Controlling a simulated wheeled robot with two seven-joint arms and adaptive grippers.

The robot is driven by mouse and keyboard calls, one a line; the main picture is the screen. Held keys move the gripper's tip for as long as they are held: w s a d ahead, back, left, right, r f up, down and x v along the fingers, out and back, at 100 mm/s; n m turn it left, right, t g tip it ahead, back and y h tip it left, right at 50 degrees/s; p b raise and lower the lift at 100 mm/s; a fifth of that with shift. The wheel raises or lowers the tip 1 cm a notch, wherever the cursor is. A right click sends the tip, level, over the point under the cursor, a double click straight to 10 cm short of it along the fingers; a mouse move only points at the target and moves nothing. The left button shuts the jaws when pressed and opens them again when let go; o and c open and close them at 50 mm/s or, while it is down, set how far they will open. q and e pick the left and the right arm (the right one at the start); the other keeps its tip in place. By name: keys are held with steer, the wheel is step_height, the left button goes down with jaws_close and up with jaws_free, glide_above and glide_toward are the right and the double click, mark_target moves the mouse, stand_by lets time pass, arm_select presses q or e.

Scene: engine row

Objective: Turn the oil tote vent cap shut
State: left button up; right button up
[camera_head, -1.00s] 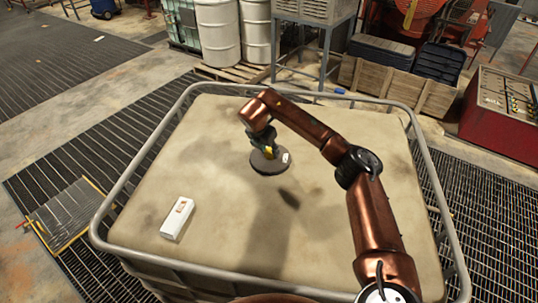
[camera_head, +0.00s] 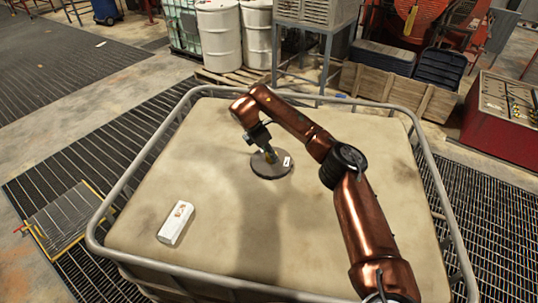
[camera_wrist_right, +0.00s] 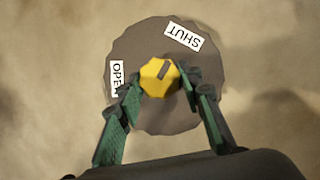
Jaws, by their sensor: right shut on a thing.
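The vent cap is a dark round disc (camera_head: 271,168) on top of the pale oil tote (camera_head: 330,220). In the right wrist view the cap carries a yellow knob (camera_wrist_right: 159,76) with a dark pointer mark. A "SHUT" label (camera_wrist_right: 183,38) lies at the upper right of the disc and an "OPEN" label (camera_wrist_right: 117,78), partly covered by a finger, at its left. The mark slants up and right, toward the "SHUT" side. My right gripper (camera_wrist_right: 162,88) is shut on the yellow knob, one green-padded finger on each side. My left gripper is not in view.
A grey tube rail (camera_head: 160,140) runs around the tote's top. A white box-shaped item (camera_head: 175,223) lies at the top's left front. White drums (camera_head: 219,38), a metal stand and a red cabinet (camera_head: 502,115) stand beyond. The rest of the top is mostly clear.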

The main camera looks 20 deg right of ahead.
steer(key=shift+s+d, duration=0.1)
steer(key=shift+d, duration=0.05)
steer(key=o, duration=1.1)
steer(key=v, duration=1.2)
